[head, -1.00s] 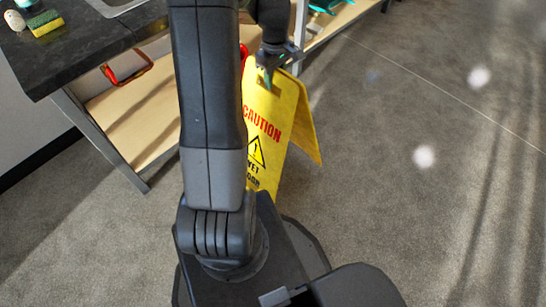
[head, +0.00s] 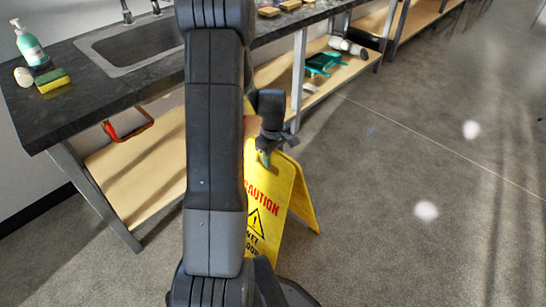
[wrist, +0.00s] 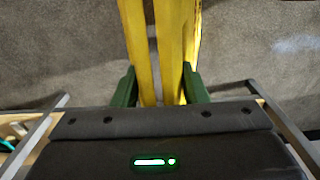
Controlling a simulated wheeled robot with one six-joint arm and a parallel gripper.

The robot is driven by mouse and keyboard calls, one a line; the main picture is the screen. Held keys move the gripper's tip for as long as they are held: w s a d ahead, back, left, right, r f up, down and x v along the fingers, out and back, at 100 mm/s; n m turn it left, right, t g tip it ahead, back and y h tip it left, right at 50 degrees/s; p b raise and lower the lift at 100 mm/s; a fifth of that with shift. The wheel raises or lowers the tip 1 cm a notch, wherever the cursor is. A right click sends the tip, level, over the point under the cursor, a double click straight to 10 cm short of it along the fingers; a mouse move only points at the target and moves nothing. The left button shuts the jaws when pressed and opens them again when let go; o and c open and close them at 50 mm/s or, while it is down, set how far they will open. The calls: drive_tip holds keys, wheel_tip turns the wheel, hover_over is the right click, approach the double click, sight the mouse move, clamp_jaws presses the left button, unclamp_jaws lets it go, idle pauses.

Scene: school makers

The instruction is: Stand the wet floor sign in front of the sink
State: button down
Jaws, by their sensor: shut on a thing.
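The yellow wet floor sign (head: 272,200) is upright with its two panels spread, in front of the bench in the head view. Its front panel carries the word CAUTION and a warning triangle; my arm hides part of its left side and base. My gripper (head: 266,152) is shut on the sign's top edge. In the wrist view the green fingers of my gripper (wrist: 160,88) lie on either side of the yellow sign (wrist: 160,45). The sink (head: 130,48) is set into the dark countertop at upper left, behind and left of the sign.
The dark counter (head: 70,105) has a soap bottle (head: 30,45) and a sponge (head: 52,80) at its left end. A wooden lower shelf (head: 135,170) holds a red-handled item (head: 128,128) and a teal dustpan (head: 322,63). Grey floor (head: 410,170) at right is clear.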

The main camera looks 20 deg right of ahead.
drive_tip(key=c, duration=0.9)
unclamp_jaws()
drive_tip(key=shift+f, duration=0.1)
drive_tip(key=shift+o, duration=0.2)
wheel_tip(320, 180, up, 12)
drive_tip(key=p, duration=0.2)
drive_tip(key=shift+p, duration=0.4)
wheel_tip(320, 180, down, 12)
drive_tip(key=b, duration=0.3)
drive_tip(key=shift+f, duration=0.1)
drive_tip(key=shift+r+p, duration=0.55)
drive_tip(key=shift+r, duration=1.35)
